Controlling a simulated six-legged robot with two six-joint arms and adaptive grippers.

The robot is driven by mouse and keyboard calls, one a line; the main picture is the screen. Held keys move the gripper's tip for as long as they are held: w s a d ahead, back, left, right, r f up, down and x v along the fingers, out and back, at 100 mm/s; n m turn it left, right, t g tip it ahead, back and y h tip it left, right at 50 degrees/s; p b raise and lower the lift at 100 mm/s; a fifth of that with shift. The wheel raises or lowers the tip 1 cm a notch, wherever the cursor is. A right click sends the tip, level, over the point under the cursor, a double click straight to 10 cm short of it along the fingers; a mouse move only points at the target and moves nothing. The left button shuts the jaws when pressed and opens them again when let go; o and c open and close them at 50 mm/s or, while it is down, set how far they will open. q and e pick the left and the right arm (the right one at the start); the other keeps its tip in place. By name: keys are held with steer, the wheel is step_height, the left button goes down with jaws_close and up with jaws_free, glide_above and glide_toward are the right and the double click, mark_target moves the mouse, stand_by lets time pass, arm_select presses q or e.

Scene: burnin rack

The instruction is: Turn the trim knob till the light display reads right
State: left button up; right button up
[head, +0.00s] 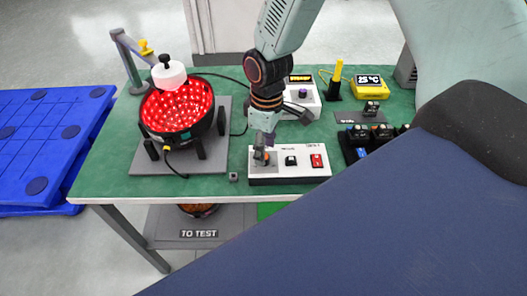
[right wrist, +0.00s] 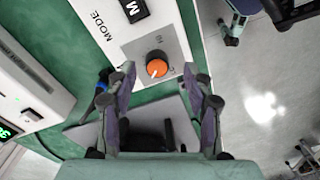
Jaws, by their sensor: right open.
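The orange trim knob (right wrist: 157,64) with a white pointer mark sits on a grey plate at one end of the white control box (head: 290,177). In the head view my right gripper (head: 263,146) points down over that end and partly hides the knob. In the right wrist view the right gripper (right wrist: 159,69) is open, with one finger to each side of the knob; I cannot tell whether they touch it. The round light display (head: 178,106) glows red in a black bowl-like housing. My left gripper is out of view.
A black button and a red switch (head: 316,160) share the control box. Behind stand a white unit with an amber display (head: 300,78) and a yellow thermometer (head: 370,89) reading 25 °C. A white, black-knobbed cap (head: 168,74) hangs by the light display. Black parts (head: 362,140) stand right.

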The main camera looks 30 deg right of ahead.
steer(key=shift+w+a+f, duration=0.1)
steer(key=shift+w+f, duration=0.1)
steer(key=shift+f, duration=0.35)
steer(key=shift+w+a+f, duration=0.1)
steer(key=shift+w+f, duration=0.1)
steer(key=shift+f, duration=0.35)
steer(key=shift+w+d+f, duration=0.15)
steer(key=shift+w+f, duration=0.05)
steer(key=shift+f, duration=0.2)
steer(key=shift+s+r, duration=0.25)
steer(key=shift+s, duration=0.15)
steer(key=shift+c, duration=0.6)
steer(key=shift+w+f, duration=0.15)
steer(key=shift+w, duration=0.2)
steer(key=c, duration=0.5)
steer(key=shift+s, duration=0.15)
jaws_close()
